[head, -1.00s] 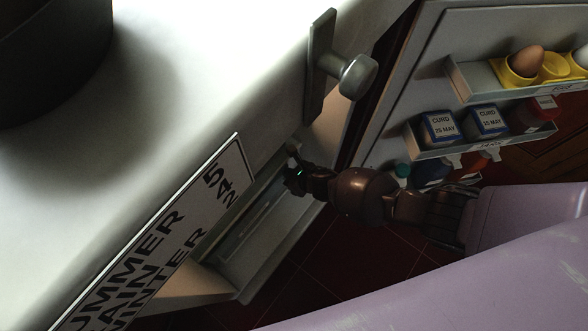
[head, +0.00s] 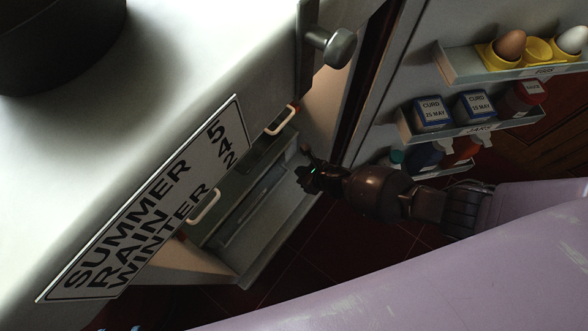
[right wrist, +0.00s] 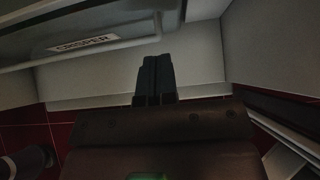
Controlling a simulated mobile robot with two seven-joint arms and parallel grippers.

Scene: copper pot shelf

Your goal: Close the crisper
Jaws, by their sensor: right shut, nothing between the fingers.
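The crisper (right wrist: 110,30) shows at the upper left of the right wrist view, with a white "CRISPER" label (right wrist: 85,45) and a pale bar along its front. My right gripper (head: 304,165) is shut and empty in the head view, beside the low grey compartment inside the fridge. How far the crisper sticks out is unclear. My left gripper is not in view.
The open fridge door (head: 385,95) holds eggs, curd boxes and jars at the right. A season sign (head: 150,205) on the white fridge body covers part of the inside. Pale handles (head: 204,206) show beside it. Dark red floor lies below.

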